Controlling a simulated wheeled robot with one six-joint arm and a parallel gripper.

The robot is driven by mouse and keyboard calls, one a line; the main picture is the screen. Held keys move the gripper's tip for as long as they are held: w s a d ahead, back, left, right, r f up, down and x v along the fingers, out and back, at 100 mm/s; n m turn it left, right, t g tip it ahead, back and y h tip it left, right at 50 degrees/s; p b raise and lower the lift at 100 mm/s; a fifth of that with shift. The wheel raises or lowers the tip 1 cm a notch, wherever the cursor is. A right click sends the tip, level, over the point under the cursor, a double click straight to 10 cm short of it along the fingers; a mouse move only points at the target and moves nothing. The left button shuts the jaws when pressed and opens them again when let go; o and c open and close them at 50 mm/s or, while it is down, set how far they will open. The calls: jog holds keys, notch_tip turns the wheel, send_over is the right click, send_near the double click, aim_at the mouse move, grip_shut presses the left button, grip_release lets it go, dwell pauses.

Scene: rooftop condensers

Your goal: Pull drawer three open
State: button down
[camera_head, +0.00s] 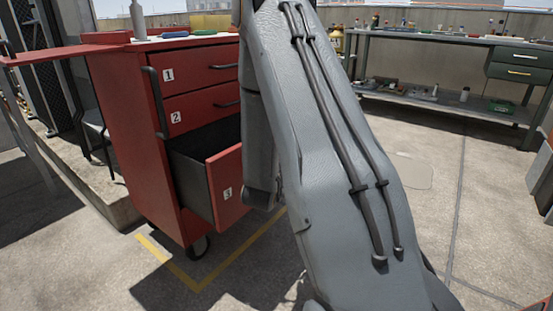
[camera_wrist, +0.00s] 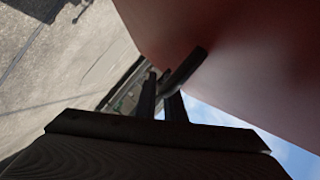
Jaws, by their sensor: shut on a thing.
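The red tool cabinet (camera_head: 125,120) stands at left in the head view, with drawers labelled 1, 2 and 3. Drawer three (camera_head: 224,182) is the lowest and sticks well out, showing its dark inner side. Drawers one (camera_head: 195,68) and two (camera_head: 200,103) are shut. In the wrist view, my gripper (camera_wrist: 166,92) is shut on the dark bar handle (camera_wrist: 187,66) of the red drawer front (camera_wrist: 235,50). In the head view my arm hides the gripper, the handle and the right part of drawer three.
A yellow floor line (camera_head: 165,262) runs below the cabinet. A side shelf (camera_head: 60,54) juts from the cabinet's left. A grey workbench (camera_head: 440,42) with small items stands at the back right. The concrete floor between is mostly clear.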

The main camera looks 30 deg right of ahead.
jog(key=shift+s+d, duration=0.2)
jog(key=shift+s, duration=0.5)
jog(key=c, duration=1.8)
grip_release()
jog(key=shift+c, duration=0.2)
jog(key=p+v, duration=0.3)
jog(key=v, duration=0.4)
jog(key=shift+s+a, duration=0.25)
jog(key=shift+a, duration=0.05)
jog(key=shift+r, duration=0.1)
